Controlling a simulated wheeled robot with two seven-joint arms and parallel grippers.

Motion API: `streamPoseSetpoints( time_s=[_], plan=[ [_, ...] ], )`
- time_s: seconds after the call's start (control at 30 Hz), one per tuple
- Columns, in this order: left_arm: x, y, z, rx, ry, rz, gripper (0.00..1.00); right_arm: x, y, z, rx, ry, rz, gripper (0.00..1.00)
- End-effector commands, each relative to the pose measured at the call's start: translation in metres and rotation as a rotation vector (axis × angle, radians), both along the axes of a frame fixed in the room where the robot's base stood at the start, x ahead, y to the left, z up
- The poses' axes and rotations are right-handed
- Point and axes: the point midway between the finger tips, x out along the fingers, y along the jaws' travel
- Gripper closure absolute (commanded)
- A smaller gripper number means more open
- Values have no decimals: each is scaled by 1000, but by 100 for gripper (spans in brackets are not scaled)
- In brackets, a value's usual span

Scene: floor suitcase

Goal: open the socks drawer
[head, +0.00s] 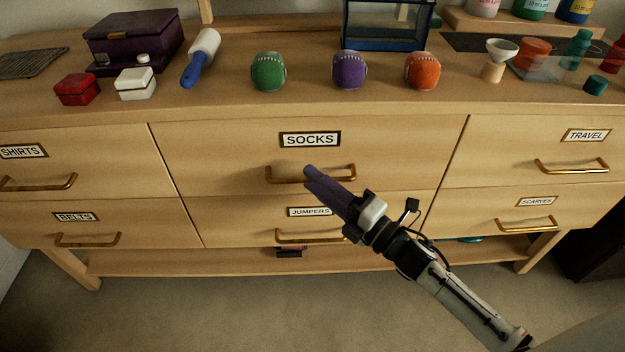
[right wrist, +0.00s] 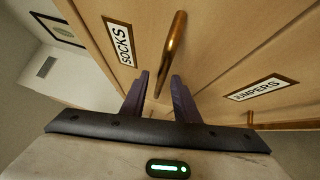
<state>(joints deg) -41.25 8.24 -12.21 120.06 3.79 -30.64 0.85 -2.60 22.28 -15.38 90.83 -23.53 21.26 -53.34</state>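The socks drawer (head: 225,150) is the top middle drawer of a wooden dresser, its front flush with its neighbours. Its brass bar handle (head: 285,181) shows in the head view, with its right part behind my gripper. My right gripper (head: 308,176) is at the handle, coming from the lower right. In the right wrist view its two dark fingers (right wrist: 162,82) are apart, and the handle (right wrist: 174,45) runs into the gap between them. I cannot tell whether they touch it. The SOCKS label (right wrist: 121,42) is beside the fingers. My left gripper is not in view.
The jumpers drawer (head: 230,222) is directly below, its handle (head: 300,238) close under my gripper. Travel (head: 510,140) and shirts (head: 90,150) drawers flank the socks drawer. Carpet lies in front.

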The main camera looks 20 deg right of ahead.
Motion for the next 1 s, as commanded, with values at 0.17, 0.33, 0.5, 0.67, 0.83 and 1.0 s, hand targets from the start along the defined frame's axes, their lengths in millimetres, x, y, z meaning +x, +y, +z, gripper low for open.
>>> streamPoseSetpoints(
  time_s=[0.17, 0.33, 0.5, 0.67, 0.83, 1.0],
  plan=[
    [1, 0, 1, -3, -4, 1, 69, 11, 6, 2, 0, 0, 0, 72],
    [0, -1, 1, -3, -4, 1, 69, 12, 7, 2, 0, 1, 0, 72],
    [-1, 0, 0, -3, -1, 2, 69, 12, 7, 2, 1, 2, 0, 82],
    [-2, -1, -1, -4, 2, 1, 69, 12, 7, 2, 1, 2, 0, 100],
    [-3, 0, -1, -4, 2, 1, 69, 12, 7, 2, 1, 2, 0, 100],
    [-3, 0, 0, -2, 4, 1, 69, 8, 14, 2, 3, 3, 10, 100]
  ],
)
